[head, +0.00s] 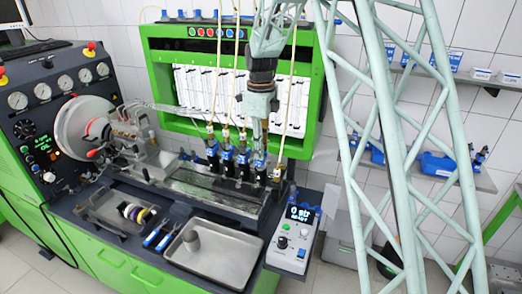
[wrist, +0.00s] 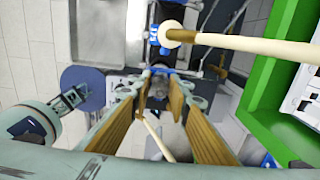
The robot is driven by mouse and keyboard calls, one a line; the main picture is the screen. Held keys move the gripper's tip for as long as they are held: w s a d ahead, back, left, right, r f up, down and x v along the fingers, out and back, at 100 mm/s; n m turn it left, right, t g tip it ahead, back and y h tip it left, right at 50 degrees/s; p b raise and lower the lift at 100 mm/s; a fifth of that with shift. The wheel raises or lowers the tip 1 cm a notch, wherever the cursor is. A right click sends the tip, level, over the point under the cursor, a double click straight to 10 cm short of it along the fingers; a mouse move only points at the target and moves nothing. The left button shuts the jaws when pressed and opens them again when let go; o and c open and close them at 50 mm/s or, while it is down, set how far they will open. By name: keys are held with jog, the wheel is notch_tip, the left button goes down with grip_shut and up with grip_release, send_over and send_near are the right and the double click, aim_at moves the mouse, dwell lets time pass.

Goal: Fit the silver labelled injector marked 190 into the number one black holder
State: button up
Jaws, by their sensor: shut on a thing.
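My gripper (head: 261,138) is above the right part of the injector row on the bench. In the wrist view my gripper (wrist: 160,100) has its two brown finger pads on either side of a silver-grey and blue injector (wrist: 159,84), and it is shut on it. In the head view the injector's blue part (head: 260,163) shows just below the fingers. Its 190 mark cannot be read. Several black and blue injector units (head: 227,158) stand upright to the left, with hoses on top. I cannot tell which black holder is number one, or whether the held injector touches one.
Cream hoses (head: 239,75) hang close beside my gripper; one hose (wrist: 250,43) crosses the wrist view. The green frame (head: 318,95) stands behind. A metal tray (head: 215,262) and a control box with display (head: 294,240) are in front. More injectors lie on the right shelf (head: 480,178).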

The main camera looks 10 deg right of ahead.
jog(key=shift+f, duration=0.2)
jog(key=o, duration=0.8)
jog(key=shift+c, duration=0.2)
jog(key=shift+r, duration=0.15)
jog(key=shift+r+p, duration=2.7)
jog(key=shift+r, duration=2.65)
